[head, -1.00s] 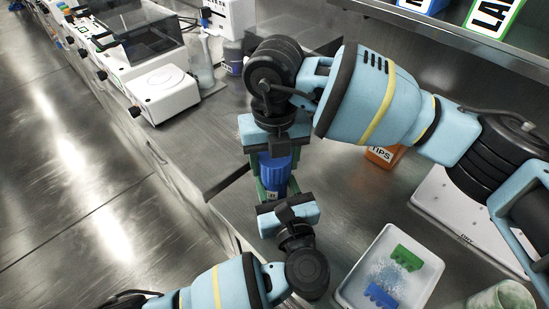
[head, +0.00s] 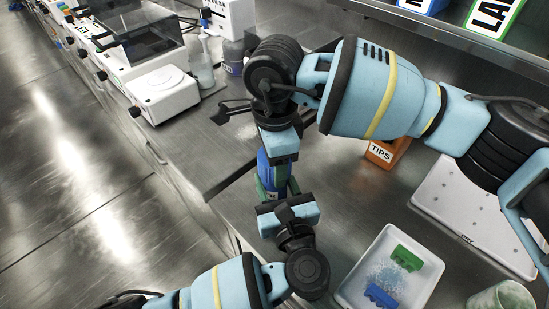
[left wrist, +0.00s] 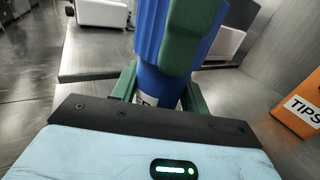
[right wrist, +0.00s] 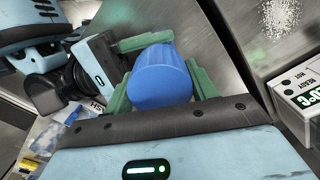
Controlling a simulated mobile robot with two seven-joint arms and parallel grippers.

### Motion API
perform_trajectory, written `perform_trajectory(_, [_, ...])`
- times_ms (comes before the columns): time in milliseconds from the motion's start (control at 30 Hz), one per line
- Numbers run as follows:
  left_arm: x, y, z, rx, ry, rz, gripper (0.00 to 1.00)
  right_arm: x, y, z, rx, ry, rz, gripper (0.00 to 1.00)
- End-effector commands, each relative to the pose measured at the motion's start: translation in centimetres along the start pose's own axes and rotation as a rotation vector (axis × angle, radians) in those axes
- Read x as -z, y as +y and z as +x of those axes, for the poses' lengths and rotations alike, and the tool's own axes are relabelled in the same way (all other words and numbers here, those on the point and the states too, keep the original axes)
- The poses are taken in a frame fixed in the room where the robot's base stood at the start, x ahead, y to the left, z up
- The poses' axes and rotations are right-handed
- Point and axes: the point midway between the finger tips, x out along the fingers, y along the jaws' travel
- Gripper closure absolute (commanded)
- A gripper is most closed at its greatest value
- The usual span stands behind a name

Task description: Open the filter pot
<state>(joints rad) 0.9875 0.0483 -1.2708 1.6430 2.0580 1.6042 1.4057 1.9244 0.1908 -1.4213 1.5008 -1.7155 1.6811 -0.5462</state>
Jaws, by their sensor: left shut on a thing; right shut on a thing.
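The filter pot (head: 272,176) is a blue pot with a ribbed blue lid, and it stands roughly upright between my two grippers. My left gripper (head: 276,192) is shut around its lower body. In the left wrist view the green fingers flank the dark blue body (left wrist: 157,88) and a pale label. My right gripper (head: 277,152) is shut on the lid from above. In the right wrist view the round blue lid (right wrist: 160,78) sits between the green fingers. The lid is still on or close over the body; the seam is hidden by a right finger.
A white tray (head: 349,291) with a green and a blue piece stands at the front right. An orange TIPS box (head: 385,152) is right of my right gripper. White instruments (head: 163,95) stand at the back left. A white plate (head: 460,215) lies at the right.

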Motion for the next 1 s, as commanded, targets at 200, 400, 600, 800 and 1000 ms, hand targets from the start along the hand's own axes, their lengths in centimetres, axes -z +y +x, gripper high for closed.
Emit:
perform_trajectory(200, [-0.01, -0.01, 0.00, 0.000, 0.000, 0.000, 1.00, 0.01, 0.01, -0.04, 0.000, 0.000, -0.337, 0.71])
perform_trajectory(400, [-0.01, -0.01, 0.01, 0.000, 0.000, 0.000, 1.00, -0.01, 0.00, -0.05, 0.000, 0.000, -0.527, 0.71])
perform_trajectory(600, [-0.01, 0.00, 0.01, 0.000, 0.000, 0.000, 1.00, -0.02, -0.01, -0.06, 0.001, -0.001, -0.523, 0.71])
perform_trajectory(800, [-0.01, 0.00, 0.01, 0.000, 0.000, 0.000, 1.00, -0.01, 0.00, -0.05, 0.000, -0.001, -0.521, 0.71])
perform_trajectory(1000, [-0.01, 0.00, 0.01, 0.000, 0.000, 0.000, 1.00, -0.01, 0.00, -0.06, 0.000, 0.000, -0.520, 0.71])
